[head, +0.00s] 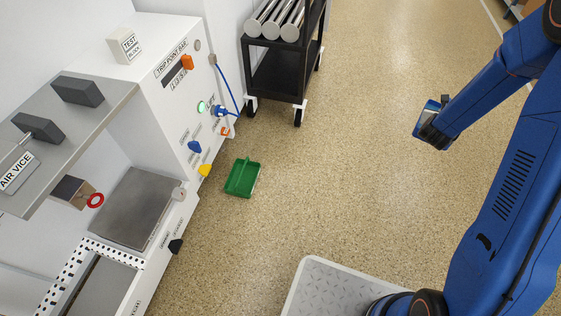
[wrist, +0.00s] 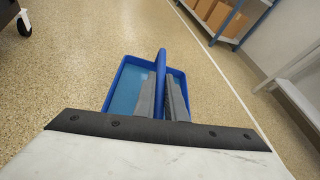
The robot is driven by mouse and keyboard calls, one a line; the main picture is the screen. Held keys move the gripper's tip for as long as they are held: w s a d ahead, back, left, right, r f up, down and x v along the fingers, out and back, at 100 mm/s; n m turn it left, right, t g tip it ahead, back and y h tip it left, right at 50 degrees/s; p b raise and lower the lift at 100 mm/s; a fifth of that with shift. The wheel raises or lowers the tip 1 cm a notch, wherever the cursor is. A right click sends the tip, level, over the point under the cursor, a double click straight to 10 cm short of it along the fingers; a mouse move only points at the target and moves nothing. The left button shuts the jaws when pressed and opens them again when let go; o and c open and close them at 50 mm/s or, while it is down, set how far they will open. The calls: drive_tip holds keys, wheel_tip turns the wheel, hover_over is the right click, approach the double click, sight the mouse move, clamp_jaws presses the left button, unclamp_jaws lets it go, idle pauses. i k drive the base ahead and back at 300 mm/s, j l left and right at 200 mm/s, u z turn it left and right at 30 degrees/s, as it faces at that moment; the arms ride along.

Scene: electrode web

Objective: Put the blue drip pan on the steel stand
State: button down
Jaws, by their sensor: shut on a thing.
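The blue drip pan (wrist: 122,97) is a shallow tray with a raised middle handle. My gripper (wrist: 165,98) is shut on that handle in the wrist view, and the fingers hide part of the pan. In the head view my gripper (head: 434,124) is at the right, over open floor, well away from the machine. Only a small part of the pan seems to show there. A flat grey steel top (head: 135,205) sits low in the white machine at the left; I cannot tell whether it is the steel stand.
A green pan (head: 243,177) lies on the floor beside the white machine (head: 165,95). A black cart (head: 282,72) carrying metal rolls stands at the top middle. Shelving with boxes (wrist: 221,16) stands at the back in the wrist view. The middle floor is clear.

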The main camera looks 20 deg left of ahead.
sight(148, 208)
drive_tip(key=l+u, duration=0.25)
drive_tip(key=u, duration=0.2)
drive_tip(key=l+u, duration=0.3)
drive_tip(key=u, duration=0.2)
